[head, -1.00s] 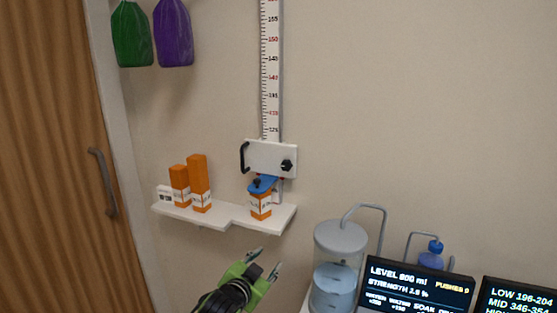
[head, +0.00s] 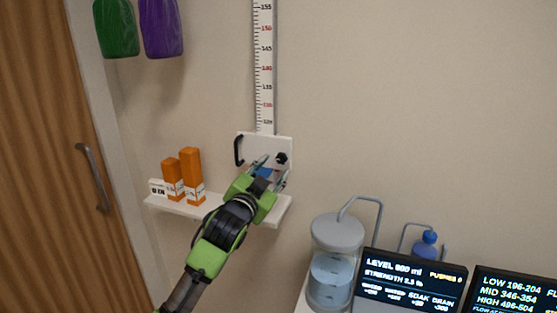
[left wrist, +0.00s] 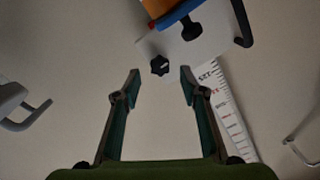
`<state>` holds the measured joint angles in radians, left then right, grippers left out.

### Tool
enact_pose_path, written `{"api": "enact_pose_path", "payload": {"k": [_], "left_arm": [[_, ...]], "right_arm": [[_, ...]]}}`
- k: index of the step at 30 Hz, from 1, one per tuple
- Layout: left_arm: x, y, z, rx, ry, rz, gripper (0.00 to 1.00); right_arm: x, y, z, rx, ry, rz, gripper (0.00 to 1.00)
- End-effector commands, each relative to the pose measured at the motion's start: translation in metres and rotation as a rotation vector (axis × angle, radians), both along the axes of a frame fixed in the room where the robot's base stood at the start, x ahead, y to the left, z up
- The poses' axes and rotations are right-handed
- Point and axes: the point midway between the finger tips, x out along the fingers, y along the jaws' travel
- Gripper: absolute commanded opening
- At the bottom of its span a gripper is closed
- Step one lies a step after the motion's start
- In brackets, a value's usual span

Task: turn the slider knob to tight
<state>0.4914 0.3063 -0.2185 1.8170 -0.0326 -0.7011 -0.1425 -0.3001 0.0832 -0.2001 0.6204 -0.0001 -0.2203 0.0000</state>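The black slider knob (head: 282,158) sits on the right side of the white slider plate (head: 262,141), low on the wall ruler. In the left wrist view the dark lobed knob (left wrist: 160,65) is just beyond and between my fingertips, with no contact visible. My left gripper (head: 271,171) is open and empty in front of the plate's lower right part; its open fingers also show in the left wrist view (left wrist: 160,73). The ruler (head: 264,70) rises above the plate. My right gripper is not in view. I cannot read any tight marking by the knob.
A white shelf (head: 218,210) below the plate holds orange boxes (head: 191,175). A blue-topped orange item (left wrist: 180,12) is close to the plate, mostly hidden by my gripper in the head view. A black handle (head: 238,150) is on the plate's left. A water tank (head: 335,262) and screens stand lower right.

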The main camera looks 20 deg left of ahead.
Motion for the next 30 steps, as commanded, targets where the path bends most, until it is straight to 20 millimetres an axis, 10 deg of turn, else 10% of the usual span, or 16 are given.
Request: {"api": "enact_pose_path", "payload": {"k": [9,22,27,30], "left_arm": [[0.04,-0.002,0.001,0.0,0.001,-0.001,0.39],[0.047,-0.002,-0.001,0.0,0.001,-0.001,0.39],[0.047,-0.002,-0.001,0.0,0.001,-0.001,0.0],[0.047,-0.002,-0.001,0.0,0.001,0.0,0.0]], "right_arm": [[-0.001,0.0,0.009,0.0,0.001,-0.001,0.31],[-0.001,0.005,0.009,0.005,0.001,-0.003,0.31],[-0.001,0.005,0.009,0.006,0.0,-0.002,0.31],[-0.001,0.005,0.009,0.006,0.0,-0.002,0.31]]}}
